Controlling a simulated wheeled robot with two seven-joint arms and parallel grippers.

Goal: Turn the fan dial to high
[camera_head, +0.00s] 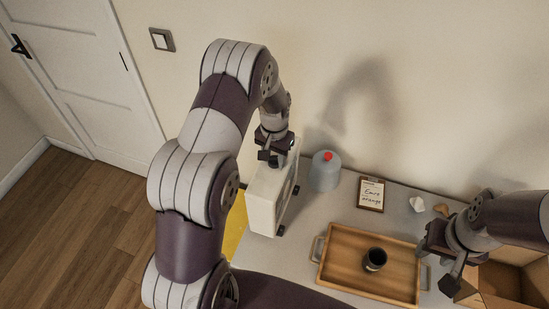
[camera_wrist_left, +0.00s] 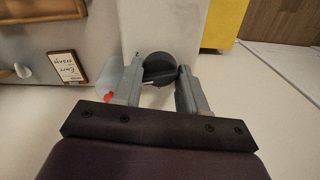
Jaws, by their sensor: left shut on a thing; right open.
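The white box-shaped fan (camera_head: 266,198) stands upright near the wall, at the left end of the grey worktop; its white top also shows in the left wrist view (camera_wrist_left: 160,25). The dark round fan dial (camera_wrist_left: 160,68) sits on that top. My left gripper (camera_wrist_left: 157,78) is shut on the dial, with one finger on each side of it. In the head view my left gripper (camera_head: 276,154) comes down onto the fan's top from above, and the dial is mostly hidden there. My right gripper (camera_head: 443,265) is open and empty, beside the tray's right end.
A wooden tray (camera_head: 340,237) holds a dark cup (camera_head: 375,259). A grey-blue bottle with a red cap (camera_head: 325,172) stands right of the fan. A clipboard card (camera_head: 371,194) lies behind the tray. A cardboard box (camera_head: 518,268) is at the right. A yellow surface (camera_head: 236,226) is left of the fan.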

